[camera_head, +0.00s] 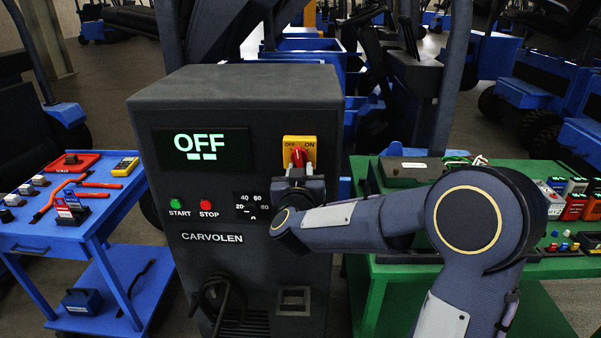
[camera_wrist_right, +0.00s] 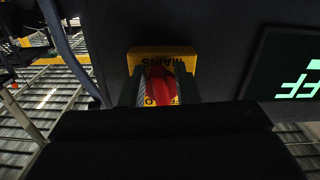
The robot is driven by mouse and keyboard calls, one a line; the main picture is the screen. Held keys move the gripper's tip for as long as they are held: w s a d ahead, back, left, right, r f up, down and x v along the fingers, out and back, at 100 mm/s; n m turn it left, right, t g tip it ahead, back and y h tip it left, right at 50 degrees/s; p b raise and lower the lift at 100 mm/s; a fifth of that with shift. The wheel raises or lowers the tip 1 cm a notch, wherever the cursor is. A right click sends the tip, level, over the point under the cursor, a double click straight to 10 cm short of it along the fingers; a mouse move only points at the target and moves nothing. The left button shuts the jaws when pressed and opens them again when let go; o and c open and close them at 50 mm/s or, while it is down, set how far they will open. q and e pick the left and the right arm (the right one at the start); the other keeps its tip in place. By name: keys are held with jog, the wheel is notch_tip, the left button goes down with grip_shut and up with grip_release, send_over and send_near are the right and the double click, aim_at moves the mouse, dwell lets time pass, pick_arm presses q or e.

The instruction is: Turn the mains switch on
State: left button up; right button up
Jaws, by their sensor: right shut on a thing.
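The mains switch is a red rotary knob (camera_head: 298,157) on a yellow plate (camera_head: 305,141) marked OFF and ON, on the front of the dark grey CARVOLEN cabinet (camera_head: 240,95). The knob tilts toward the OFF side. The cabinet's display (camera_head: 201,147) reads OFF in green. My right gripper (camera_head: 298,172) is at the knob, its fingers mostly hidden by my wrist. In the right wrist view the red knob (camera_wrist_right: 160,86) sits between the two fingers of my gripper (camera_wrist_right: 159,92), which is shut on it. My left gripper is not in view.
Green START (camera_head: 176,204) and red STOP (camera_head: 206,205) buttons and a dial gauge lie left of my right wrist. A blue tool cart (camera_head: 75,238) stands at left, a green bench (camera_head: 375,285) with parts at right. Blue carts fill the background.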

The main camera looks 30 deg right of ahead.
jog(key=shift+w+a+r+m+b, duration=0.1)
jog(key=shift+a+r+m+b, duration=0.1)
jog(key=shift+m+b, duration=0.5)
jog(key=shift+w+a+r+m+b, duration=0.1)
jog(key=shift+r+m+b, duration=0.05)
jog(key=shift+m+b, duration=0.55)
jog(key=shift+r+m, duration=0.1)
jog(key=shift+m, duration=0.5)
